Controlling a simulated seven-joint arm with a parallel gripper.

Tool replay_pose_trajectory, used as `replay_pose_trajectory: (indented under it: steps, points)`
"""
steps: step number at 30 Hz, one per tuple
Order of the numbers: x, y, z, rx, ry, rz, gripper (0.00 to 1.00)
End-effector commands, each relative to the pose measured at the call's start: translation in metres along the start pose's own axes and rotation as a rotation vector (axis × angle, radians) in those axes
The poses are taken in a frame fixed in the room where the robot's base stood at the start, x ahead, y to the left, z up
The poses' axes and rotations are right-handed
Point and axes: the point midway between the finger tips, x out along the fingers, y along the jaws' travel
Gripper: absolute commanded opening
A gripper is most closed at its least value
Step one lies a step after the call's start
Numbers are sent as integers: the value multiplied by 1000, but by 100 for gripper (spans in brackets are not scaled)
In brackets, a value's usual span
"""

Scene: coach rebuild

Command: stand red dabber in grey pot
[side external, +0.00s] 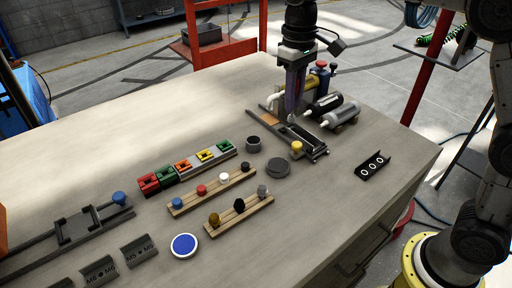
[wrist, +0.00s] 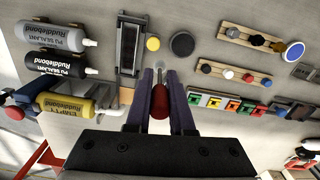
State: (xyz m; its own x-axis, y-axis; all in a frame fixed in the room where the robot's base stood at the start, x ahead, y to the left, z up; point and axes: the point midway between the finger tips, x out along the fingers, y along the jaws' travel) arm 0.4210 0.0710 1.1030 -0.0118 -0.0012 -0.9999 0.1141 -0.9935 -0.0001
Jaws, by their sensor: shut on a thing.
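My gripper (side external: 293,98) is shut on the red dabber, above the far right part of the bench beside the black slotted fixture. In the wrist view, my gripper (wrist: 164,84) has the red handle of the dabber (wrist: 160,102) between its two fingers, with a thin grey part reaching past the fingertips. In the side view the dabber is mostly hidden by the fingers. The grey pot (side external: 254,143) stands upright on the bench, left of my gripper and apart from it. I cannot make out the pot in the wrist view.
A flat grey disc (side external: 278,167) lies near the pot. Coloured blocks (side external: 186,165) and knob racks (side external: 212,190) stand to the left.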

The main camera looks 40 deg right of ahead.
Motion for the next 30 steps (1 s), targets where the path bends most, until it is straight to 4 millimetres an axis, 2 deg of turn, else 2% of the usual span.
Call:
replay_pose_trajectory:
  steps: [1, 3, 6, 10, 14, 23, 30]
  points:
    - [-7, -7, 14, -14, 2, 0, 0]
    - [-13, -14, 28, -26, 1, 0, 0]
    - [-18, -20, 44, -38, -2, 1, 0]
    - [-18, -23, 47, -45, -4, 1, 0]
    - [-8, -26, 27, -45, -7, 1, 0]
    - [20, -34, -39, -45, -6, 1, 0]
    - [58, -37, -71, -45, -5, 1, 0]
